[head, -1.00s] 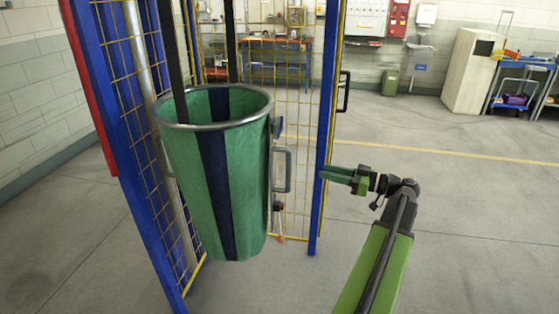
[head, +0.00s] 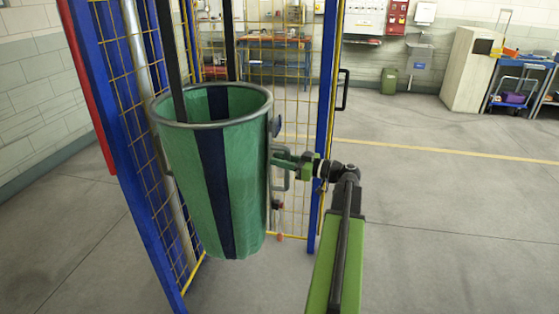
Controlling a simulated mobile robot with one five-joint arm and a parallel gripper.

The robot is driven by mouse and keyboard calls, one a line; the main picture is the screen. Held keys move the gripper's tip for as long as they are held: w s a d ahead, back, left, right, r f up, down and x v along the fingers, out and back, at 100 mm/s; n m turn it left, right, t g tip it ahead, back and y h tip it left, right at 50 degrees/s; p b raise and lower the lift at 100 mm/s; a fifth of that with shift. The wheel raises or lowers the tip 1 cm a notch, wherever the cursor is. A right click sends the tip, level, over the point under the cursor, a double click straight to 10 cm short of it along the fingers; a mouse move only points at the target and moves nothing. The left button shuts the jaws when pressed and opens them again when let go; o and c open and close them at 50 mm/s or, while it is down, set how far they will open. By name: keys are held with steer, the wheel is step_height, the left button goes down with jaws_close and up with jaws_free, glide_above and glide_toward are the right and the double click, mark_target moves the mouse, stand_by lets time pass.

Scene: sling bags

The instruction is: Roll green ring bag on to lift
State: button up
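The green ring bag (head: 187,190) hangs upright in the head view, left of centre. It is a deep green tub-shaped bag with a dark navy stripe and a round grey metal ring (head: 212,125) at its open top. Black straps (head: 176,60) run up from it out of the picture. A grey handle (head: 287,178) sticks out on its right side. My gripper (head: 281,160) points left at the upper part of this handle, close to the bag's right side. The fingertips overlap the handle in the picture; contact and finger gap are too small to make out.
A blue post (head: 80,85) with yellow mesh stands left of the bag. Another blue post (head: 325,100) stands right of it, behind my arm. A small red-tipped part (head: 279,237) hangs below the handle. The floor to the right is open.

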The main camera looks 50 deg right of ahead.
jaws_close()
stand_by(1.4)
